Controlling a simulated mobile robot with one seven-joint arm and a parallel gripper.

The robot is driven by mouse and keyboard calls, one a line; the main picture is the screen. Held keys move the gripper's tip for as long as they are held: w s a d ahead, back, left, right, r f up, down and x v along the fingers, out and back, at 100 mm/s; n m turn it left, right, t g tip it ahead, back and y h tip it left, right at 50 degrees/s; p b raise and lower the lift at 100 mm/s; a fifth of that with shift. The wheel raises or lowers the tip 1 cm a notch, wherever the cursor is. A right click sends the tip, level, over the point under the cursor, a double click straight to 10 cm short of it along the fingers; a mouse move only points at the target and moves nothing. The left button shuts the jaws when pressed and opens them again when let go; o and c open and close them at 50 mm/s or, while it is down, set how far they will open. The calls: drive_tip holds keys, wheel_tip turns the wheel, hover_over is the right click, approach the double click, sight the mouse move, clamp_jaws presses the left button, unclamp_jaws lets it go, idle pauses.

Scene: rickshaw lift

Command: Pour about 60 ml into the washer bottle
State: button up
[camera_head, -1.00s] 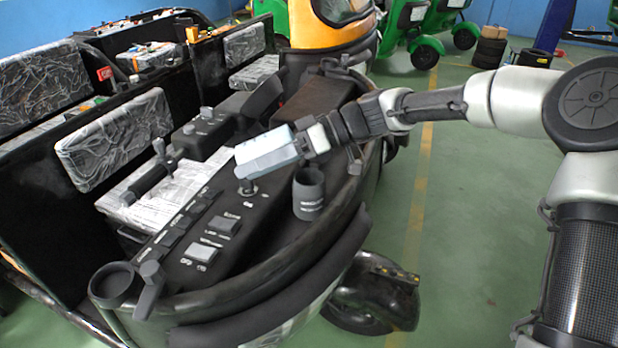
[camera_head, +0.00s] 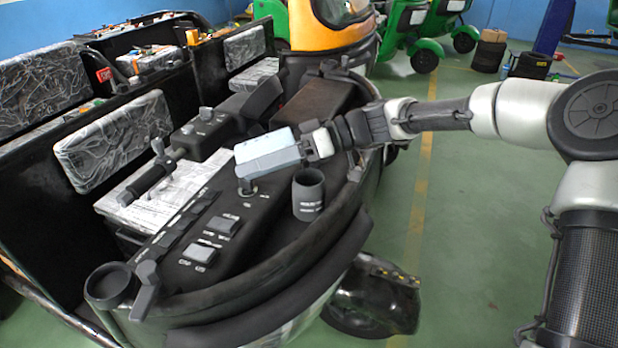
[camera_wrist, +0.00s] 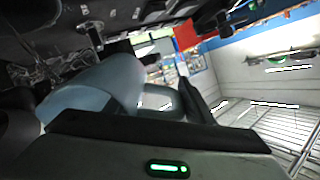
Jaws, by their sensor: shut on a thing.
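My gripper (camera_head: 306,143) is shut on a pale blue-grey bottle (camera_head: 268,153), which it holds tilted far over above the dashboard. Whether the two touch, and whether any liquid runs, I cannot tell. The bottle (camera_wrist: 105,85) also fills the left middle of the wrist view, with a dark gripper finger beside it. The inside of the neck is hidden.
An open dark cup (camera_head: 308,194) stands right of the neck. Another round holder (camera_head: 110,285) is at the lower left of the dashboard. Switches (camera_head: 199,252) and a handlebar grip (camera_head: 146,184) lie to the left.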

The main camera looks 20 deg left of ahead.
drive_tip(key=shift+d+g+b, duration=0.2)
drive_tip(key=shift+g+b, duration=0.1)
drive_tip(key=shift+b, duration=0.45)
idle(0.8)
drive_tip(key=r+p, duration=0.1)
drive_tip(key=p, duration=0.1)
drive_tip(key=a+r+p, duration=0.1)
drive_tip(key=p, duration=0.1)
drive_tip(key=shift+s+a+h, duration=0.1)
drive_tip(key=shift+s+h, duration=0.2)
drive_tip(key=shift+s+a+f+t+h, duration=0.1)
drive_tip(key=shift+a+f+t+h, duration=0.15)
drive_tip(key=shift+f+t+h, duration=0.35)
drive_tip(key=shift+s+f+t+h, duration=0.1)
drive_tip(key=shift+f+t+h, duration=0.1)
drive_tip(key=shift+t+h, duration=0.15)
drive_tip(key=shift+w+r+h+p, duration=0.1)
drive_tip(key=shift+w+h+p, duration=0.1)
drive_tip(key=shift+h+p, duration=0.35)
drive_tip(key=shift+s+f+t+h, duration=0.1)
drive_tip(key=shift+f+t+h, duration=0.3)
drive_tip(key=shift+f, duration=0.2)
